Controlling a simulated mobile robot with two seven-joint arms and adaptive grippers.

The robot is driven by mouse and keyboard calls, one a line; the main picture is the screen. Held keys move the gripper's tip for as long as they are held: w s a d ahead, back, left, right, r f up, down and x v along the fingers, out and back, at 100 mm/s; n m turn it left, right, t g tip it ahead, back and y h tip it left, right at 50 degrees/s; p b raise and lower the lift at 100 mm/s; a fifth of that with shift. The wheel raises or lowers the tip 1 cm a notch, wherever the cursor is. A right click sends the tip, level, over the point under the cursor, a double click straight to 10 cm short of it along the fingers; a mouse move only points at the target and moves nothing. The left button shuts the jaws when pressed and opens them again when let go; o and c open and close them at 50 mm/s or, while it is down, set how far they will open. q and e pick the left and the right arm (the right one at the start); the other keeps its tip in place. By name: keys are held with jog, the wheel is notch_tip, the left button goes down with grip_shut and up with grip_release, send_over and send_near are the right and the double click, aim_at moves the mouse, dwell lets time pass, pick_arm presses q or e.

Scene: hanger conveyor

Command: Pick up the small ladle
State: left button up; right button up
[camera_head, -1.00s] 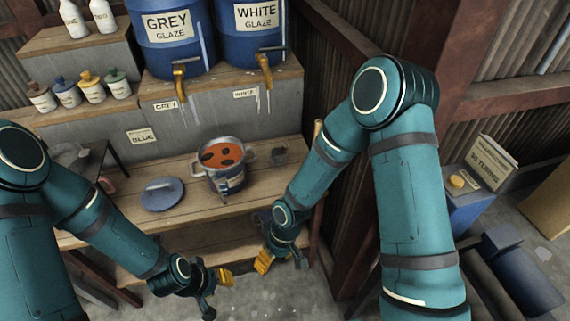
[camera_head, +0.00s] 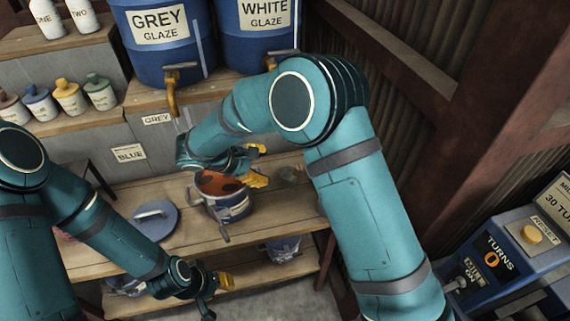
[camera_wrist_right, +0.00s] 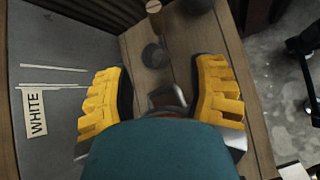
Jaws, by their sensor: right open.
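A small dark round cup (camera_head: 290,174), which looks like the small ladle's bowl, sits on the wooden bench right of the pot. In the right wrist view a dark round shape (camera_wrist_right: 153,56) lies beyond my fingertips, with a wooden-ended handle (camera_wrist_right: 154,14) close by; whether they join is unclear. My right gripper (camera_head: 258,165) is over the pot's right side, left of the cup. It is open, with yellow fingers spread apart in the right wrist view (camera_wrist_right: 160,92) and nothing held. My left gripper (camera_head: 218,292) is low at the bench's front; its opening is unclear.
A blue pot (camera_head: 236,207) of orange-red glaze stands under my right gripper. A blue lid (camera_head: 154,219) lies to its left. Blue glaze barrels with taps stand behind, beside a brown post (camera_head: 440,110). A lower shelf (camera_head: 290,268) holds another pot.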

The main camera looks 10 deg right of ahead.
aim_at(294, 171)
jog(key=b+x, duration=0.1)
jog(key=x, duration=0.5)
jog(key=b+x, duration=0.1)
jog(key=x, duration=0.6)
jog(key=shift+s+d+r, duration=0.1)
jog(key=shift+d+r, duration=0.15)
jog(key=shift+d+f, duration=0.25)
jog(key=shift+d, duration=0.1)
pick_arm(q)
jog(key=shift+w+f, duration=0.25)
jog(key=shift+f, duration=0.4)
jog(key=shift+w+f, duration=0.25)
jog(key=shift+f, duration=0.35)
pick_arm(e)
grip_shut()
